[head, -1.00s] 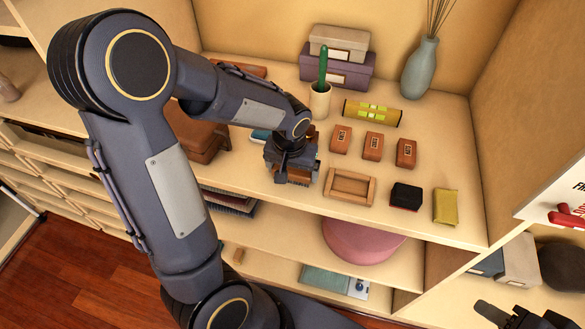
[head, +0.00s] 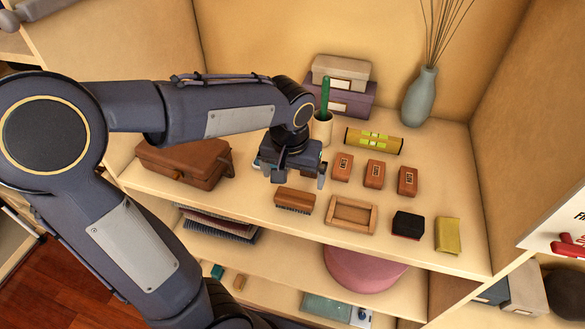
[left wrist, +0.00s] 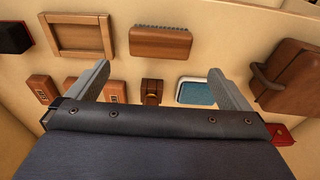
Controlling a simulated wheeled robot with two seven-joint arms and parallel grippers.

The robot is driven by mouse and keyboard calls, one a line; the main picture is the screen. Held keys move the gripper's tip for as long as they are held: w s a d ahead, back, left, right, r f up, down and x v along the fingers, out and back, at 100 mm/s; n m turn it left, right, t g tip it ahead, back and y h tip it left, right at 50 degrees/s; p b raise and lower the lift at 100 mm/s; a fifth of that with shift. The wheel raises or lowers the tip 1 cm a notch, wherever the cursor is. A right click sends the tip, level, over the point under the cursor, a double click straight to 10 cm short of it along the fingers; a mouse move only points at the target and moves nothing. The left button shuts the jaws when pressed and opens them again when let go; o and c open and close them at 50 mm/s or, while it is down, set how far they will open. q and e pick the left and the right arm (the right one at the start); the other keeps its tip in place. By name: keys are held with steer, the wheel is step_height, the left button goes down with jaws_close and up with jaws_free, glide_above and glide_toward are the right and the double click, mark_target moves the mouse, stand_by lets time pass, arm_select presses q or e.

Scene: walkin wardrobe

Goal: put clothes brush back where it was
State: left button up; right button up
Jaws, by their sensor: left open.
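The clothes brush (head: 295,200) is a brown wooden block with dark bristles. It lies on the shelf top just left of a small wooden tray frame (head: 352,214), with a narrow gap between them. My left gripper (head: 294,177) is open and empty, behind and above the brush, apart from it. In the left wrist view the brush (left wrist: 160,42) lies beyond the two spread fingertips (left wrist: 158,70), with nothing between them. My right gripper is out of view.
Brown blocks (head: 375,174), a black block (head: 407,225) and a yellow item (head: 447,235) stand to the right. A brown case (head: 185,160) is left. A cup (head: 322,128) stands behind; a blue-topped item (left wrist: 196,92) shows in the wrist view.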

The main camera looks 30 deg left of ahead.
arm_select(q)
steer(key=s+d+t+h, duration=0.2)
steer(key=s, duration=0.5)
steer(key=s+d+r+m+t+h, duration=0.1)
steer(key=s+h, duration=0.1)
steer(key=s, duration=0.6)
steer(key=shift+d+r+t, duration=0.25)
steer(key=shift+d+t, duration=0.1)
steer(key=shift+t, duration=0.05)
steer(key=shift+s, duration=0.1)
steer(key=shift+c, duration=0.3)
